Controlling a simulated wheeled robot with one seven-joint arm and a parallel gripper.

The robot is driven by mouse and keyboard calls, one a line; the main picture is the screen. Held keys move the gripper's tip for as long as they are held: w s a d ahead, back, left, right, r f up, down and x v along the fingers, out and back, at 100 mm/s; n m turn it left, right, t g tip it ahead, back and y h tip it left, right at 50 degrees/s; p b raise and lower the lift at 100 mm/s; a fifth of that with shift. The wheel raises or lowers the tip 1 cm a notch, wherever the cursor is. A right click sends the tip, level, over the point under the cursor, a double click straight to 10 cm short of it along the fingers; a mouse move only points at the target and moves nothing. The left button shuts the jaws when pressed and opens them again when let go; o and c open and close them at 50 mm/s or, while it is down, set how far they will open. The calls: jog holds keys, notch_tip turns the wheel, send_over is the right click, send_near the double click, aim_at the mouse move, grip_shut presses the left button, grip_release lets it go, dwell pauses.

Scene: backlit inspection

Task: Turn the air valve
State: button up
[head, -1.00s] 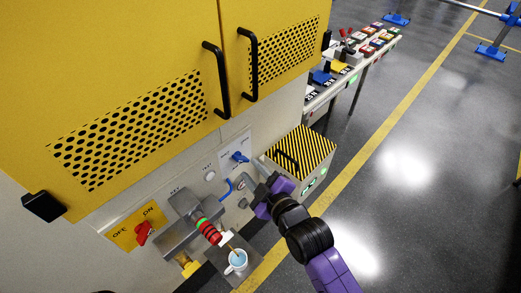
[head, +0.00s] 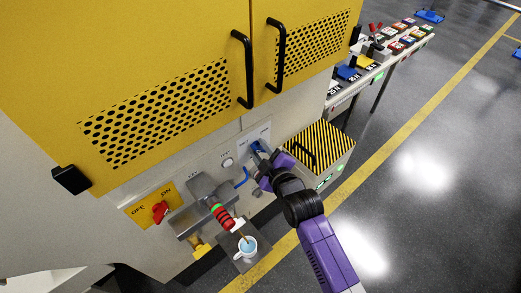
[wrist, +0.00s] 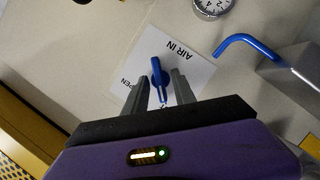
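The air valve is a blue lever handle (wrist: 157,76) on a white plate (wrist: 188,71) marked "AIR IN" and "OPEN" in the wrist view. My gripper (wrist: 160,84) is open, with one grey finger on each side of the handle. I cannot tell whether either finger touches it. In the head view my gripper (head: 261,160) is at the valve plate on the machine's front panel, and a bit of the blue handle (head: 256,146) shows past it. The lower part of the plate's lettering is hidden by my gripper in the wrist view.
A pressure gauge (wrist: 211,5) and a bent blue pipe (wrist: 247,43) are close by. A striped box (head: 322,150) stands right. Open floor lies beyond.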

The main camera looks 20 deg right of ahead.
grip_shut()
dwell(0.4)
jog(key=m+g+y, duration=0.1)
jog(key=m, duration=0.1)
jog(key=shift+d+m+b, duration=0.15)
jog(key=shift+m+b, duration=0.15)
jog(key=shift+m, duration=0.1)
jog(key=m+y+b, duration=0.1)
jog(key=m+y, duration=0.1)
jog(key=m, duration=0.1)
jog(key=shift+w+d+g+b, duration=0.1)
jog(key=shift+d+g+b, duration=0.05)
jog(key=shift+g+b, duration=0.2)
jog(key=m+y+b, duration=0.2)
jog(key=m+y, duration=0.1)
jog(key=shift+d+m+g, duration=0.2)
jog(key=shift+m+g, duration=0.1)
jog(key=shift+g, duration=0.05)
jog(key=shift+d+m+y+b, duration=0.1)
jog(key=shift+m+y+b, duration=0.75)
jog(key=shift+m, duration=0.55)
